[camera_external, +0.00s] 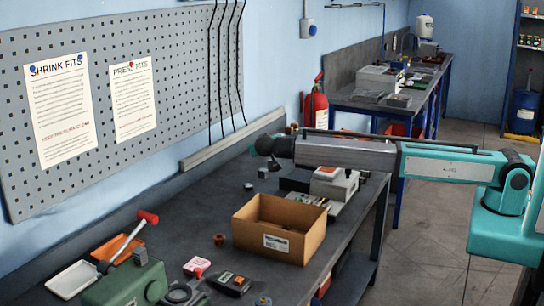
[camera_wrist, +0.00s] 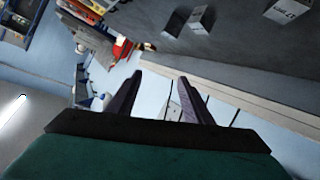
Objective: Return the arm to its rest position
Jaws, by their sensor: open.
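My arm reaches leftward from the right side in the external view, stretched nearly level over the bench (camera_external: 200,205). Its wrist end hangs above the back of the bench, close to the wall. The fingers cannot be made out there. In the wrist view my gripper (camera_wrist: 160,77) has its two dark fingers apart, with nothing between them. The wrist camera looks at the scene tilted, with the bench top across the top of the picture and the blue wall below it.
An open cardboard box (camera_external: 280,243) stands on the bench below the arm. A red-headed hammer (camera_external: 127,238), trays and small tools lie at the near end. A pegboard (camera_external: 190,70) hangs on the wall. A fire extinguisher (camera_external: 316,105) is behind the arm. The floor at right is clear.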

